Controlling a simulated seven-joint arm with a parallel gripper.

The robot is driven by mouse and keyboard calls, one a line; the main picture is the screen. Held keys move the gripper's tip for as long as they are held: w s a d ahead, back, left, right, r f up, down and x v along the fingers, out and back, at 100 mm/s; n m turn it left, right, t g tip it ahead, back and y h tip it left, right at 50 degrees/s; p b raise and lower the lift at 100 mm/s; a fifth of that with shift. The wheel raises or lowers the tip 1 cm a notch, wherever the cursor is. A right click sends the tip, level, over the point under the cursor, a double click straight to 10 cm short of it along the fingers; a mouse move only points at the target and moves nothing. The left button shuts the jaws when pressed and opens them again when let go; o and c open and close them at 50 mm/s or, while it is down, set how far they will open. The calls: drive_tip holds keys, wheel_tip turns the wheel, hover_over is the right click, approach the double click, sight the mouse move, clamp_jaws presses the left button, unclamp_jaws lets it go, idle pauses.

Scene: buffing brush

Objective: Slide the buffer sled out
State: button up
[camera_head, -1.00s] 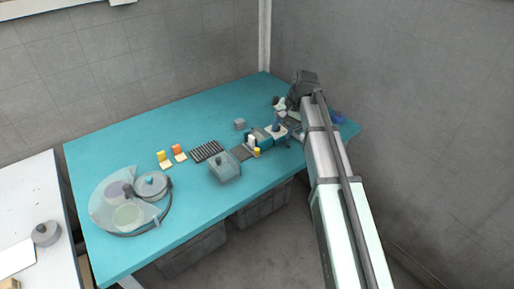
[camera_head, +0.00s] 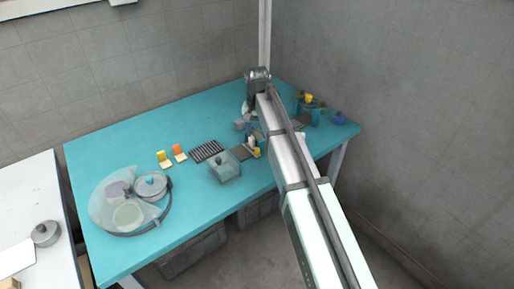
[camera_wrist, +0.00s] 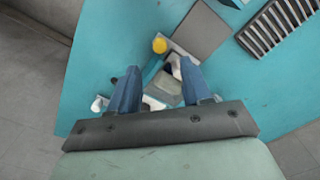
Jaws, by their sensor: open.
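The buffing device lies below my gripper, a group of grey, white and yellow parts. In the wrist view it shows a yellow round knob (camera_wrist: 160,45), a flat grey plate (camera_wrist: 201,34) and a grey block (camera_wrist: 165,88). In the head view its white post (camera_head: 251,143) and dark plate (camera_head: 241,153) stick out left of my arm. I cannot tell for sure which part is the buffer sled. My gripper (camera_wrist: 160,75) is open, its two blue fingers pointing down over the device, with the grey block visible between them. My arm hides much of the device in the head view.
A clear lidded box (camera_head: 225,169) stands front left of the device, with a black ribbed rack (camera_head: 207,151) behind it. Small yellow and orange holders (camera_head: 179,152) and a round clear tray (camera_head: 130,204) are farther left.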

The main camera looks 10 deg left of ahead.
sight(257, 149)
wheel_tip(257, 149, down, 8)
drive_tip(key=shift+f, duration=0.15)
idle(0.3)
clamp_jaws()
idle(0.4)
